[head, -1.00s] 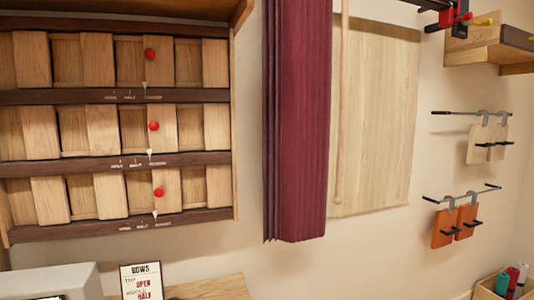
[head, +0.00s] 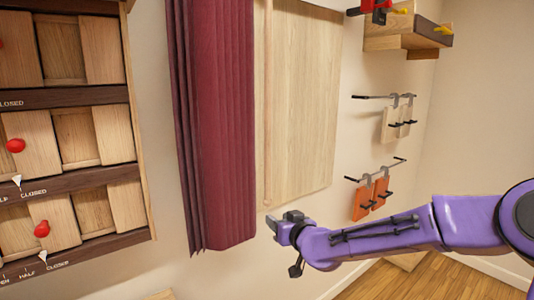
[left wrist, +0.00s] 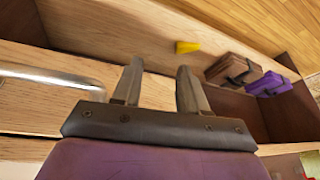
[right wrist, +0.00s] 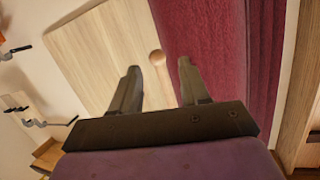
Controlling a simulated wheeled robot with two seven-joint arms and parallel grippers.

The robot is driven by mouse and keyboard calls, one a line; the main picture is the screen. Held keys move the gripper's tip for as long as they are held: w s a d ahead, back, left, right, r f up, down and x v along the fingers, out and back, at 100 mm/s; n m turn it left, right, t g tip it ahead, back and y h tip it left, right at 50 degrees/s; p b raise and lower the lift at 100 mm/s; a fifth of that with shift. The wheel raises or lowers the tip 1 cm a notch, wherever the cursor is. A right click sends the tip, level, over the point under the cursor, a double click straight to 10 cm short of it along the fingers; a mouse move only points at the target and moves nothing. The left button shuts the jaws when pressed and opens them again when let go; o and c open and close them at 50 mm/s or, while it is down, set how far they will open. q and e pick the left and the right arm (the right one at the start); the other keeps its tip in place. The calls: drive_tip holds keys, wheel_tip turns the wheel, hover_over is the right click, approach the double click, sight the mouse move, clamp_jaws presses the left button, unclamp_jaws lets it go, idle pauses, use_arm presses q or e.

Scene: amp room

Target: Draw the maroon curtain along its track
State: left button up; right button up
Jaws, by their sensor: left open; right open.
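The maroon curtain (head: 215,130) hangs in folds, bunched in a narrow strip, left of centre in the head view. Its track is out of the picture. A light wooden rod (head: 268,110) hangs along the curtain's right side, in front of a pale wood panel (head: 305,100). My right gripper (head: 285,222) is right of the curtain's lower end. In the right wrist view its open fingers (right wrist: 158,85) point toward the wall, with the rod's end (right wrist: 158,60) between them in the picture and the curtain (right wrist: 215,50) at right. My left gripper (left wrist: 156,80) is open and empty, away from the curtain.
A cabinet with sliding wooden doors and red knobs (head: 15,146) stands at left. Wall rails at right hold pale tags (head: 396,122) and orange tags (head: 371,197). A wooden shelf (head: 408,38) is at upper right. The left wrist view shows a wooden shelf board (left wrist: 130,50).

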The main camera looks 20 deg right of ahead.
sight(270, 158)
wheel_tip(270, 158, up, 15)
drive_tip(key=d+n+t, duration=0.1)
drive_tip(key=n+t, duration=0.1)
drive_tip(key=shift+y, duration=0.4)
drive_tip(key=w+p, duration=0.1)
drive_tip(key=w, duration=0.2)
drive_tip(key=w+p, duration=0.2)
drive_tip(key=w, duration=0.1)
drive_tip(key=w+a+p, duration=0.1)
drive_tip(key=w, duration=0.3)
drive_tip(key=shift+p, duration=0.4)
drive_tip(key=shift+w+a+f, duration=0.1)
drive_tip(key=shift+w+f, duration=0.05)
drive_tip(key=shift+w, duration=0.4)
clamp_jaws()
